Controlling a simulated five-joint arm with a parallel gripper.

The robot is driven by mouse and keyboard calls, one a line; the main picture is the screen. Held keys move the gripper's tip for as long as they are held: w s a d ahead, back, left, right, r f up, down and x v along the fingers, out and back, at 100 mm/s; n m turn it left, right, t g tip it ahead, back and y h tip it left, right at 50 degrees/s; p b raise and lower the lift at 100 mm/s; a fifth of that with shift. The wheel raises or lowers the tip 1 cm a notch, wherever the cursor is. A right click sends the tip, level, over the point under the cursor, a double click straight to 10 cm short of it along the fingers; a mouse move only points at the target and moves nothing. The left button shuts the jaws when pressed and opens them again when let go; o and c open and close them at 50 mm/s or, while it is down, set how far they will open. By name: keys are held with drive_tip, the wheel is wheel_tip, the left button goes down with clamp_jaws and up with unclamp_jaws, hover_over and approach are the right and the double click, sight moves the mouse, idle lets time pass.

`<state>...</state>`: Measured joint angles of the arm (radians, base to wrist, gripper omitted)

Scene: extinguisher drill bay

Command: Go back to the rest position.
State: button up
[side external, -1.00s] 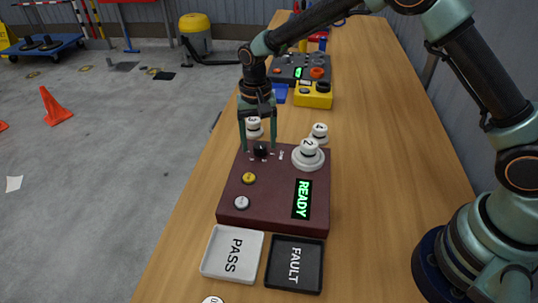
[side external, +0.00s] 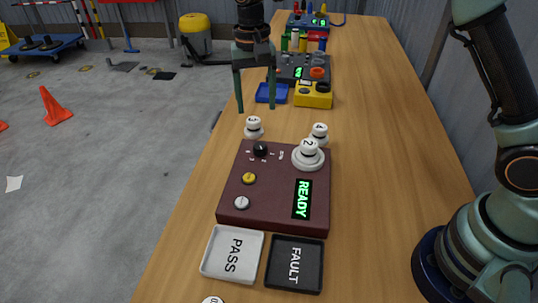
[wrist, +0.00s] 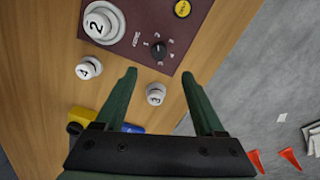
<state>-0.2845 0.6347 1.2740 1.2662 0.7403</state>
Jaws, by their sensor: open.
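My gripper (side external: 256,108) is open and empty. In the side view it hangs, fingers down, above and behind the maroon test box (side external: 270,206), clear of it. The box has a black knob (side external: 260,149), a yellow button, a white button and a display reading READY. A white piece marked 2 (side external: 309,146) sits in the round holder on the box. White pieces marked 3 (side external: 253,127) and 4 (side external: 319,132) stand on the table behind the box. In the wrist view, piece 3 (wrist: 156,94) shows between the open fingers, not gripped.
A white PASS tray (side external: 232,253) and a black FAULT tray (side external: 294,265) lie in front of the box. Behind are a yellow box (side external: 314,95), a blue tray (side external: 272,95) and a dark panel (side external: 300,66). The table's right side is mostly clear.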

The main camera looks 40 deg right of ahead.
drive_tip(key=s+d+r+n+t, duration=0.2)
drive_tip(key=s+d+r+t, duration=0.1)
drive_tip(key=s+d+r, duration=0.55)
drive_tip(key=s+d+n+t, duration=0.3)
drive_tip(key=s+d, duration=0.2)
drive_tip(key=s, duration=0.5)
drive_tip(key=shift+s+d, duration=0.25)
drive_tip(key=shift+s, duration=0.15)
